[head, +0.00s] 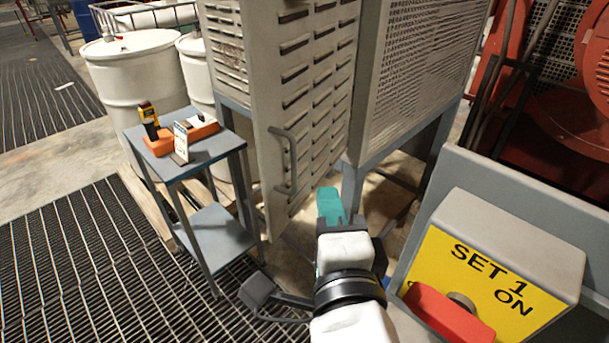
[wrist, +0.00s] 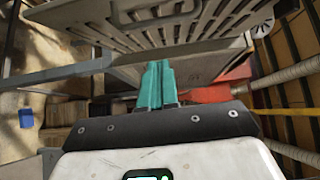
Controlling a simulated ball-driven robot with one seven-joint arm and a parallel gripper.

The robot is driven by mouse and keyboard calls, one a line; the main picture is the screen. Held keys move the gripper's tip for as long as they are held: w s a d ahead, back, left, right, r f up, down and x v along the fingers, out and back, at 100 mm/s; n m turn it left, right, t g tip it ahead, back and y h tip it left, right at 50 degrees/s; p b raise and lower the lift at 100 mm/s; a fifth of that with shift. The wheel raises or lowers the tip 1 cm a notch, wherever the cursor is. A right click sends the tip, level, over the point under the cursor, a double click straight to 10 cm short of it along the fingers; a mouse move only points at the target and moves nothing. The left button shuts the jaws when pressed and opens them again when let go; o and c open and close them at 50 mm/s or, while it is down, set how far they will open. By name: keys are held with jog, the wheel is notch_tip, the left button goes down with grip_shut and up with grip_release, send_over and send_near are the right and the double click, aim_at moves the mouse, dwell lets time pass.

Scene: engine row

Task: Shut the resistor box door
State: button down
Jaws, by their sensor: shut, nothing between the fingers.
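The resistor box (head: 415,75) is a pale grey cabinet with louvred and mesh panels on a blue-grey frame. Its slotted door (head: 315,85) stands open, swung out toward me, with a grey bar handle (head: 287,160) near its lower left edge. My gripper (head: 330,205) has teal fingers, shut and empty. In the head view it shows below and right of the handle, near the door's lower edge. In the wrist view the shut fingers (wrist: 157,85) point toward the slotted door (wrist: 210,25), with the handle (wrist: 155,12) at the top. I cannot tell whether they touch the door.
A small blue-grey table (head: 205,160) with handheld tools stands left of the door. White drums (head: 135,85) are behind it. A yellow "SET 1 ON" switch panel (head: 480,270) is close at right. Red machinery (head: 560,100) is behind it. Open grating floor (head: 80,260) lies at left.

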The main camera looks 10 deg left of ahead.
jog(key=shift+w+a+p, duration=0.65)
jog(key=shift+w+a, duration=1.2)
jog(key=shift+a+f, duration=0.1)
